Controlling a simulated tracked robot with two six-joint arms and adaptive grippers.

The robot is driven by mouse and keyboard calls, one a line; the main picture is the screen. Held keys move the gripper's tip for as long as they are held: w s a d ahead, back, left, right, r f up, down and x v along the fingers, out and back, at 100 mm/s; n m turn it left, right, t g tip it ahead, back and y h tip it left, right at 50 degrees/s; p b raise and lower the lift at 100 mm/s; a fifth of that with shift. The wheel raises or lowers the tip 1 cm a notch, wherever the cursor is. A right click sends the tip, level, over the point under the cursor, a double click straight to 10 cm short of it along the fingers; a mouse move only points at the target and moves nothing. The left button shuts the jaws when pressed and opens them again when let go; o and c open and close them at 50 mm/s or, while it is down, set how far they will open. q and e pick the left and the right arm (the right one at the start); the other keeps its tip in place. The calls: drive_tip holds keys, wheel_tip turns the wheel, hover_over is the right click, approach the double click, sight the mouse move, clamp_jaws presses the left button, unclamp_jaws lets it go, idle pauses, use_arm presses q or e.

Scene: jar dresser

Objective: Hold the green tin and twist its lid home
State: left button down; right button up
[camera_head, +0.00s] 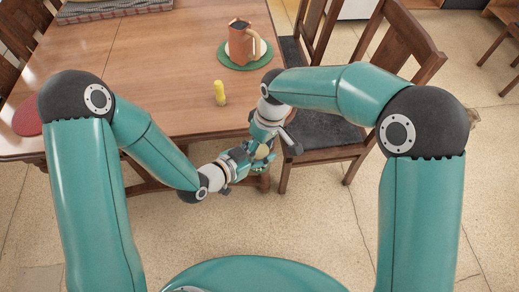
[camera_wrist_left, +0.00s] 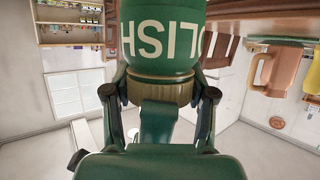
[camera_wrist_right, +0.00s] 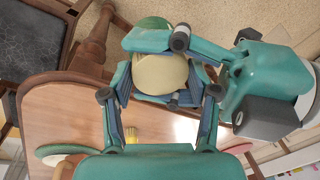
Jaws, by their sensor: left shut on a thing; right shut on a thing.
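The green tin (camera_wrist_left: 165,35) fills the top of the left wrist view, its large pale letters upside down there. An olive-brown band (camera_wrist_left: 160,91) lies along its end, between the fingers of my left gripper (camera_wrist_left: 160,95), which is shut on the tin. In the right wrist view the round tan lid (camera_wrist_right: 160,75) faces the camera, between the fingers of my right gripper (camera_wrist_right: 162,95), which is shut on it. The lid shows as a small tan patch in the head view (camera_head: 262,152). The grippers meet there, in front of the table edge. Whether the lid is fully seated is hidden.
The wooden table (camera_head: 150,60) holds a small yellow bottle (camera_head: 219,93), a brown jug (camera_head: 240,45) on a green mat (camera_head: 262,60), and a red disc (camera_head: 27,120) at the left. A chair (camera_head: 325,135) stands close right of my grippers. Open floor lies in front.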

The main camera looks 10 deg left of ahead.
drive_tip(key=shift+m+t, duration=0.3)
drive_tip(key=shift+m, duration=1)
drive_tip(key=o, duration=1.3)
